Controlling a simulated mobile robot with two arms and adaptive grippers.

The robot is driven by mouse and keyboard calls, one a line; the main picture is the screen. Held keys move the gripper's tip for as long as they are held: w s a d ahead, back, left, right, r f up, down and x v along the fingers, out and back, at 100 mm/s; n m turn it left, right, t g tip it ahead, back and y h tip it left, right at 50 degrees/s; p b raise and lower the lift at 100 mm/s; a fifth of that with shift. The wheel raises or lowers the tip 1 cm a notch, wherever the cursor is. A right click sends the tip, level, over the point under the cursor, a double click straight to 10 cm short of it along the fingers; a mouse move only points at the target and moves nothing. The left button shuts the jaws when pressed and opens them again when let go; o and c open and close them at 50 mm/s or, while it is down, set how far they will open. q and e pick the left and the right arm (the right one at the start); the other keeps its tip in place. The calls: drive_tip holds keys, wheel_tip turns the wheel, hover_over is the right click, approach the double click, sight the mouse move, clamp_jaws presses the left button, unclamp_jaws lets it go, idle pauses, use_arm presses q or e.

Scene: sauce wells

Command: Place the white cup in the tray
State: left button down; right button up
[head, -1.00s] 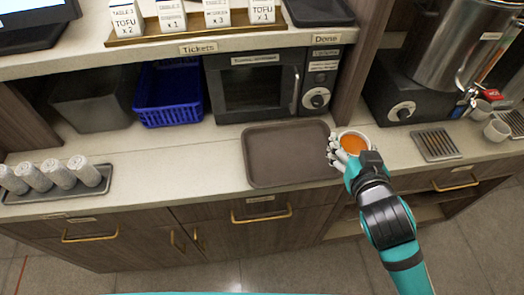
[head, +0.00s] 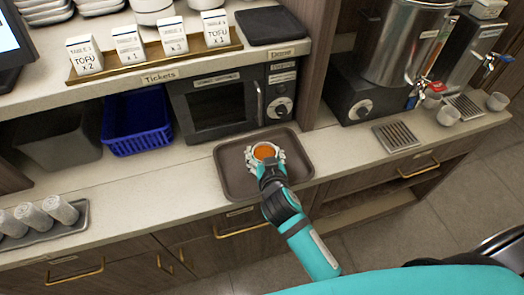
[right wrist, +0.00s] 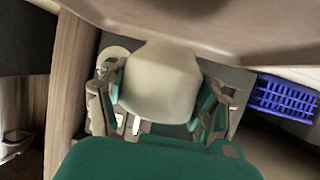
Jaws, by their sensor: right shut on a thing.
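The white cup (head: 264,151) holds an orange sauce and is over the middle of the brown tray (head: 229,181) in the head view. My right gripper (head: 265,158) is shut around the cup, with fingers on both sides of it. In the right wrist view the cup (right wrist: 160,82) looks upright between the two fingers, close to the tray surface (right wrist: 215,25). I cannot tell whether the cup's base touches the tray. The gripper hides the cup's near side in the head view. My left gripper is not in view.
A dark microwave (head: 214,108) and a blue basket (head: 137,124) stand behind the tray under a shelf. A tray of rolled towels (head: 83,219) is at the left. A drip grate (head: 396,136) and small cups (head: 448,115) are at the right. The counter beside the tray is clear.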

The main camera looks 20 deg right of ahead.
sight(262, 156)
drive_tip(key=shift+w, duration=1.2)
drive_tip(key=shift+w+f, duration=0.15)
drive_tip(key=shift+f, duration=0.1)
wheel_tip(262, 156, down, 3)
drive_tip(key=shift+p, duration=0.4)
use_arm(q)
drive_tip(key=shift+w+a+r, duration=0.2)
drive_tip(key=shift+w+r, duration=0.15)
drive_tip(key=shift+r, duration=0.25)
use_arm(e)
drive_tip(key=shift+f, duration=0.1)
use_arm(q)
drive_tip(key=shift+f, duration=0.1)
use_arm(e)
drive_tip(key=shift+f, duration=0.15)
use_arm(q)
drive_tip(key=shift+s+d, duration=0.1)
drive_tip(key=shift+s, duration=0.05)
use_arm(e)
drive_tip(key=o, duration=1.4)
